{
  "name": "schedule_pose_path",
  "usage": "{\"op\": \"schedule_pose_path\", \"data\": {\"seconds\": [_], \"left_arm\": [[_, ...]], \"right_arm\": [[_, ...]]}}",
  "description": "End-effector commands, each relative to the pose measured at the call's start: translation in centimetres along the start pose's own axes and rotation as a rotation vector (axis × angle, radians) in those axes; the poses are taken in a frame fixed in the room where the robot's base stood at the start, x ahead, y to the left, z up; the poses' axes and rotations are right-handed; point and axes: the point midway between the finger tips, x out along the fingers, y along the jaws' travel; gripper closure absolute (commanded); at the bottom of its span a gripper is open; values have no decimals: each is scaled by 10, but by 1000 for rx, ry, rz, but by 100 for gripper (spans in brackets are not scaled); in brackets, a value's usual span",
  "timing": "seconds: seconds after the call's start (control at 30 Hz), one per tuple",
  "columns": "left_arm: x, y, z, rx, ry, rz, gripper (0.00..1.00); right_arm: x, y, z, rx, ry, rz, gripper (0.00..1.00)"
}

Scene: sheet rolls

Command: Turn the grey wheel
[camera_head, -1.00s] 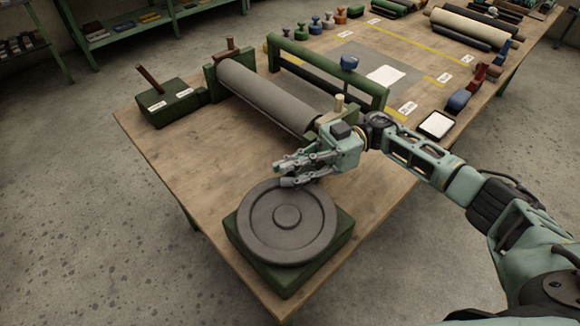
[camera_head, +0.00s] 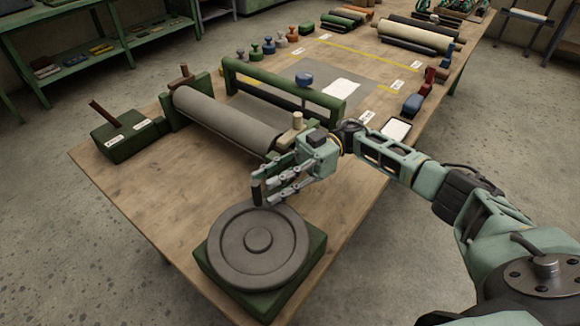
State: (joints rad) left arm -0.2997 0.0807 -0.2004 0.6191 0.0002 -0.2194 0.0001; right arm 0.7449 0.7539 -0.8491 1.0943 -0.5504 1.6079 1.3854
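The grey wheel (camera_head: 235,262) lies flat on a green base (camera_head: 318,246) at the near end of the table. A short dark upright handle (camera_head: 256,193) stands at the wheel's far edge. My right gripper (camera_head: 266,186) is just above that far edge, its fingers spread apart and pointing left. The handle is at the fingertips; I cannot tell whether they touch it. My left gripper is not in view.
A large grey roller (camera_head: 225,119) lies in a green frame behind the wheel. A green block with a lever (camera_head: 125,138) stands at the left. The wooden table (camera_head: 165,195) is clear left of the wheel.

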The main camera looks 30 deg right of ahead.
Motion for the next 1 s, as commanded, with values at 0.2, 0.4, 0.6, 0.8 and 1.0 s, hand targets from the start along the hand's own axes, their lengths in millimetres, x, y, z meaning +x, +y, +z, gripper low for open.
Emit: {"op": "schedule_pose_path", "data": {"seconds": [0.2, 0.4, 0.6, 0.8, 1.0], "left_arm": [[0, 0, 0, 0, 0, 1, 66], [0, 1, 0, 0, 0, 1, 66], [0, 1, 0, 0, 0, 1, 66], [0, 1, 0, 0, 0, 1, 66], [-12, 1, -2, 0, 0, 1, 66]], "right_arm": [[-48, 2, -1, -2, 0, 4, 66], [-70, 1, 0, -2, 0, 1, 66], [-78, 0, 0, -3, 0, 0, 66], [-78, 0, 0, -2, 0, 0, 66], [-86, -4, -11, -12, -24, 34, 81]]}}
